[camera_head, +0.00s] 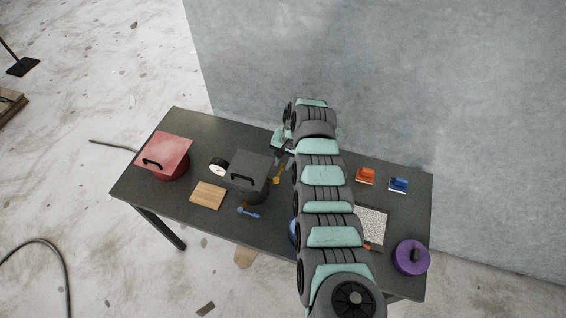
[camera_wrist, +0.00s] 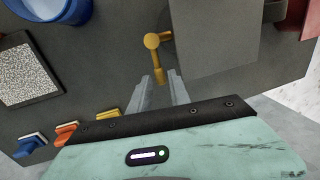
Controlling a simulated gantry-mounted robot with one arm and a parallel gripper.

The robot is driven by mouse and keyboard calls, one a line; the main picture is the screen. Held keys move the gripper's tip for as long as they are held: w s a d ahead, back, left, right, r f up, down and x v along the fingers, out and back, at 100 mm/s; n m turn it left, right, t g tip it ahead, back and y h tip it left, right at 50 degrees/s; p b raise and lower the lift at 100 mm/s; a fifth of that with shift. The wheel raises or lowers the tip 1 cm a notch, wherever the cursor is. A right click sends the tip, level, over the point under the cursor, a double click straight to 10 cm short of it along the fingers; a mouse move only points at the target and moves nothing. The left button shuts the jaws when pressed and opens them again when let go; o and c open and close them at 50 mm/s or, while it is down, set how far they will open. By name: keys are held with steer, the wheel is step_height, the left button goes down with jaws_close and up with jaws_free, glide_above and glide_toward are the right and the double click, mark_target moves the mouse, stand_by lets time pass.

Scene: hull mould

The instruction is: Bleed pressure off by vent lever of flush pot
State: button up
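A dark grey pot (camera_head: 250,187) with a square lid and black handle stands left of centre on the table. A yellow lever (camera_head: 277,176) sticks out at its right side. The pot's grey lid (camera_wrist: 214,36) fills the upper right of the wrist view, with the yellow lever (camera_wrist: 155,43) beside it. I cannot tell from any label which pot is the flush pot. My gripper (camera_wrist: 162,84) is open, its two fingers apart, with the lever's lower end in line with the gap between them; contact cannot be told. In the head view my gripper (camera_head: 281,153) is partly hidden.
A red pot (camera_head: 170,171), a round gauge (camera_head: 218,168), a wooden board (camera_head: 208,195) and a blue lever-like piece (camera_head: 249,212) are on the left. A wall stands behind.

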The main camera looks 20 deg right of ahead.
steer(key=shift+a+f, duration=0.1)
steer(key=shift+f, duration=0.45)
steer(key=shift+c, duration=0.4)
jaws_close()
stand_by(0.8)
